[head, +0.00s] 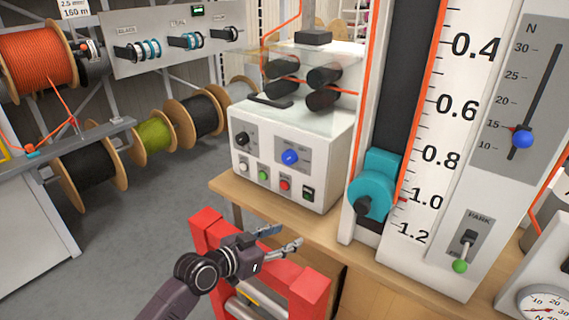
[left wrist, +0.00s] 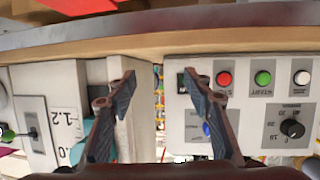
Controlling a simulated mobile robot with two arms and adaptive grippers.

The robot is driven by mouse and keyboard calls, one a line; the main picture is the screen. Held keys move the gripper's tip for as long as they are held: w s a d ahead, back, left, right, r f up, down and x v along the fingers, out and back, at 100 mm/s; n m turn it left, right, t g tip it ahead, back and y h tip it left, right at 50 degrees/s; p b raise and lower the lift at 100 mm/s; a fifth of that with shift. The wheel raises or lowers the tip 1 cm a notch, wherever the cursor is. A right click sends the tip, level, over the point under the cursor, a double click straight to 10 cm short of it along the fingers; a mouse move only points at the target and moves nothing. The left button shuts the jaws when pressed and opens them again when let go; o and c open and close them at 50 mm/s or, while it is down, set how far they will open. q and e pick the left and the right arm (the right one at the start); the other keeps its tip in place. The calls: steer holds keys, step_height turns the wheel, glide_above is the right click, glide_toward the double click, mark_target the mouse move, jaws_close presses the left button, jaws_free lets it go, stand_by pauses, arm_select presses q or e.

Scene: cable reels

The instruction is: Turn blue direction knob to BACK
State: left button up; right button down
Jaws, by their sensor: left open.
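The blue direction knob (head: 290,157) sits on a grey plate on the front of the white control box (head: 330,150). Its pointer and the labels around it are too small to read. In the left wrist view, which is upside down, the blue knob (left wrist: 207,129) is partly hidden behind a finger. My left gripper (head: 284,237) is open and empty, apart from the box, in front of it and lower than the knob. In the left wrist view the left gripper's fingers (left wrist: 159,74) are spread wide. My right gripper is in neither view.
Beside the blue knob is a black knob (head: 242,139). Below them are white, green (head: 263,175) and red (head: 285,184) buttons. A red frame (head: 310,289) stands under my left gripper. The wooden bench edge (head: 265,210) runs below the box.

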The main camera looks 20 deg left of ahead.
mark_target(286, 161)
arm_select(q)
steer(key=w+a+r+n+t, duration=0.1)
steer(key=w+a+r+t, duration=0.1)
steer(key=w+a+r, duration=0.3)
steer(key=w+a+r+t, duration=0.2)
steer(key=w+a+r, duration=0.15)
steer(key=r, duration=0.45)
steer(key=x, duration=0.6)
steer(key=shift+w+d+f, duration=0.15)
steer(key=shift+w+d, duration=0.05)
steer(key=shift+d, duration=0.25)
steer(key=shift+x, duration=0.85)
steer(key=c, duration=1.2)
steer(key=shift+o, duration=0.2)
steer(key=shift+n, duration=0.3)
